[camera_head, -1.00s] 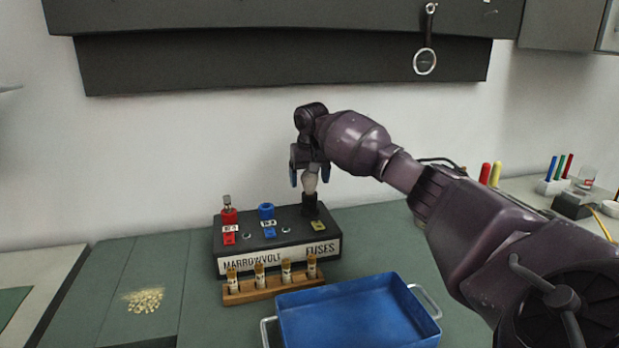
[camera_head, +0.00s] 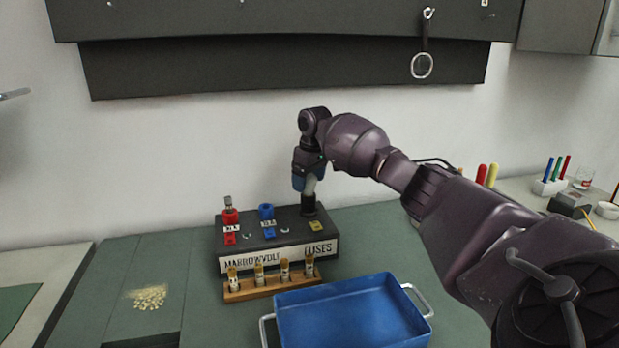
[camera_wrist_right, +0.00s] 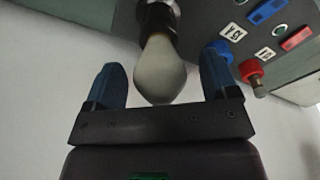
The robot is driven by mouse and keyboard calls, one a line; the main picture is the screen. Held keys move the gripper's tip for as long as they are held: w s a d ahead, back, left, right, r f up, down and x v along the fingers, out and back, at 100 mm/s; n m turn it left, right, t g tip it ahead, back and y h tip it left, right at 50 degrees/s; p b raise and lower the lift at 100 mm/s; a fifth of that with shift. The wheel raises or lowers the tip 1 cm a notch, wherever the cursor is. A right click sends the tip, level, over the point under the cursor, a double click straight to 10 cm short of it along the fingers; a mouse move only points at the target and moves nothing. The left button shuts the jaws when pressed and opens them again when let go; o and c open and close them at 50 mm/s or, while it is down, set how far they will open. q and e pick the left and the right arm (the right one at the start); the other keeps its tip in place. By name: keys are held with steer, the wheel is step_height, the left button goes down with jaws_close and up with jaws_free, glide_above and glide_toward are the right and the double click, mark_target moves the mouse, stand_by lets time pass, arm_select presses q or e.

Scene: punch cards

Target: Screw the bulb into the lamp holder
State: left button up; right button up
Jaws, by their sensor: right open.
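The pale bulb (camera_head: 310,186) stands upright in the black lamp holder (camera_head: 309,205) at the right end of the black fuse box (camera_head: 290,227). In the right wrist view the bulb (camera_wrist_right: 160,70) sits between the two blue fingers, with a gap on each side, its base in the dark holder (camera_wrist_right: 158,15). How far it is screwed in cannot be told. My right gripper (camera_head: 308,185) is open around the bulb from above and partly hides it in the head view. My left gripper is not in view.
The fuse box also carries a red holder (camera_head: 230,216) and a blue holder (camera_head: 266,212). A wooden rack (camera_head: 272,290) with several fuses and a blue tray (camera_head: 350,315) stand in front. A pile of small pale pieces (camera_head: 149,298) lies at left.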

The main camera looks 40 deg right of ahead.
steer(key=n, duration=0.3)
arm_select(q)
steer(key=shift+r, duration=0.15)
arm_select(e)
steer(key=shift+n+y, duration=0.4)
steer(key=shift+n, duration=2.2)
steer(key=shift+g, duration=0.3)
steer(key=shift+f, duration=0.1)
steer(key=c, duration=0.9)
steer(key=shift+m+p, duration=0.4)
steer(key=shift+p, duration=0.2)
steer(key=shift+m+p, duration=1.2)
steer(key=shift+p, duration=0.25)
steer(key=shift+c, duration=0.2)
arm_select(q)
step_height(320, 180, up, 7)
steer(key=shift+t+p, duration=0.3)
steer(key=shift+p, duration=0.1)
arm_select(e)
steer(key=shift+m, duration=0.5)
